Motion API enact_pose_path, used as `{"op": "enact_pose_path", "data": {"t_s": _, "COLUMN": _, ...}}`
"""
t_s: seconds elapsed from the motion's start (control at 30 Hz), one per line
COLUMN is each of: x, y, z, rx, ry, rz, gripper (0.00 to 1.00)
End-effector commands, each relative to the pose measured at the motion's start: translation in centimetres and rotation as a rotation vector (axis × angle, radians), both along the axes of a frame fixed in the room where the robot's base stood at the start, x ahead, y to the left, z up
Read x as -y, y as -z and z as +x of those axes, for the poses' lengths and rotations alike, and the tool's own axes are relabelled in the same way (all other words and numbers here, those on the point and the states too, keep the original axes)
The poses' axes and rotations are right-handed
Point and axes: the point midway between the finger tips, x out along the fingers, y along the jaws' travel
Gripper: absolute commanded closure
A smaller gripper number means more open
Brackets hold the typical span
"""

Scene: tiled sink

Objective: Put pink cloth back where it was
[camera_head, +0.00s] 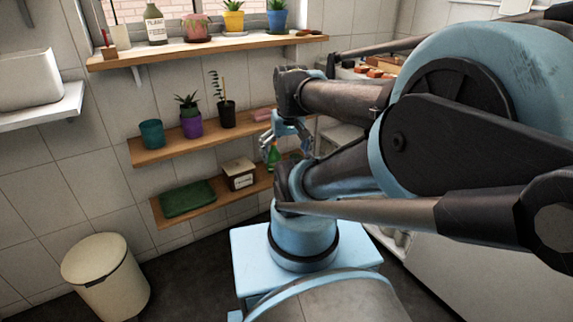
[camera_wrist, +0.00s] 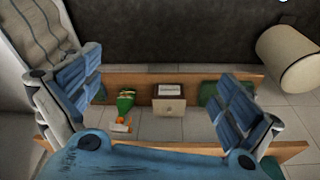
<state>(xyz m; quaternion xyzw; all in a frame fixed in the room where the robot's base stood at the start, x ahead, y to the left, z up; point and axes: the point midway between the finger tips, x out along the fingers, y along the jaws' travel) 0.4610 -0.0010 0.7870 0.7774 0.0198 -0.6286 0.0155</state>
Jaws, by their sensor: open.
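A small pink cloth (camera_head: 262,115) lies at the right end of the middle wooden shelf (camera_head: 170,149) in the head view, close to my gripper. My gripper (camera_head: 286,142) is just right of that shelf end, with its blue fingers apart. In the wrist view, my gripper (camera_wrist: 160,88) has its two fingers spread wide at left and right with nothing held between them. I cannot make out the pink cloth in the wrist view.
The lower shelf (camera_head: 220,200) bears a green tray (camera_head: 188,198), a small box (camera_head: 239,173) and a green spray bottle (camera_head: 273,154). Potted plants (camera_head: 190,116) stand on the middle shelf. A bin (camera_head: 105,278) stands on the floor at lower left.

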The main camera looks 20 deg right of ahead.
Motion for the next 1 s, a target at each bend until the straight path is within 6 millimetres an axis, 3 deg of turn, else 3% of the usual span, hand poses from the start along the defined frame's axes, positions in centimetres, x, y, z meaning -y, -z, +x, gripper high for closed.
{"op": "enact_pose_path", "data": {"t_s": 0.1, "x": 0.0, "y": 1.5, "z": -1.9, "rx": -0.01, "ry": 0.017, "rz": -0.005, "gripper": 0.01}}
{"op": "enact_pose_path", "data": {"t_s": 0.23, "x": -0.1, "y": 2.2, "z": -2.8, "rx": -0.015, "ry": 0.027, "rz": -0.007, "gripper": 0.01}}
{"op": "enact_pose_path", "data": {"t_s": 0.8, "x": -0.1, "y": 2.5, "z": -2.7, "rx": -0.019, "ry": 0.029, "rz": -0.008, "gripper": 0.01}}
{"op": "enact_pose_path", "data": {"t_s": 0.87, "x": -0.1, "y": 2.8, "z": -2.1, "rx": -0.027, "ry": 0.029, "rz": -0.007, "gripper": 0.13}}
{"op": "enact_pose_path", "data": {"t_s": 1.0, "x": -0.1, "y": 2.8, "z": -2.0, "rx": -0.028, "ry": 0.029, "rz": -0.007, "gripper": 0.44}}
